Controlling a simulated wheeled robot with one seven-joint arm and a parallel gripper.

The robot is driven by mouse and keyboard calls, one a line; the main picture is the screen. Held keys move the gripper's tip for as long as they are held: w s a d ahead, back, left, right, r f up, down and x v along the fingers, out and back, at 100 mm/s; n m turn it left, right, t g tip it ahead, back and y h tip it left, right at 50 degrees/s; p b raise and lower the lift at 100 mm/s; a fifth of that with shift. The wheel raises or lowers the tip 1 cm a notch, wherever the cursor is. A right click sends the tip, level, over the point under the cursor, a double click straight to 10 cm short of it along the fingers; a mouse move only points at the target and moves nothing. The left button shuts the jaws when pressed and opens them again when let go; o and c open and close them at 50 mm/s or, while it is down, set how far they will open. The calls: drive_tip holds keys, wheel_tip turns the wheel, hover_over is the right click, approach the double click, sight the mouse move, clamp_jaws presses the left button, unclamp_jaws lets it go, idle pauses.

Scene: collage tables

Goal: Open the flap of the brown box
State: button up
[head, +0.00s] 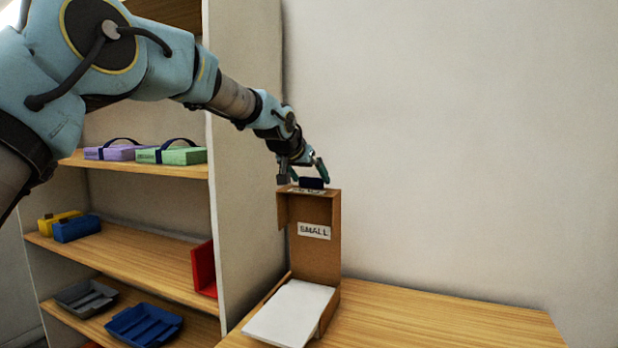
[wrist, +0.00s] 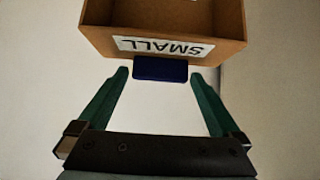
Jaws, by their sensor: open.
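The brown box (head: 272,304) stands on the wooden table. Its flap (head: 315,255) is raised upright at the back, with a "SMALL" label on its inner face. A dark blue tab (head: 312,183) sits at the flap's top edge; it also shows in the wrist view (wrist: 160,69). A white slab (head: 290,312) lies at the box's opening. My gripper (head: 303,170) is at the top of the flap. In the wrist view my gripper (wrist: 165,75) is open, its green fingers on either side of the tab, with gaps. I cannot tell if either finger touches the tab.
A wooden shelf unit (head: 245,190) stands left of the table, holding purple and green cases (head: 183,153), blue and yellow boxes, a red piece (head: 204,268) and trays (head: 145,325). The table (head: 440,318) is clear to the right of the box. A plain wall stands behind.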

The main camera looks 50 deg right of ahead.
drive_tip(key=b+v, duration=0.4)
drive_tip(key=v, duration=0.6)
drive_tip(key=shift+a, duration=0.25)
drive_tip(key=shift+r, duration=0.15)
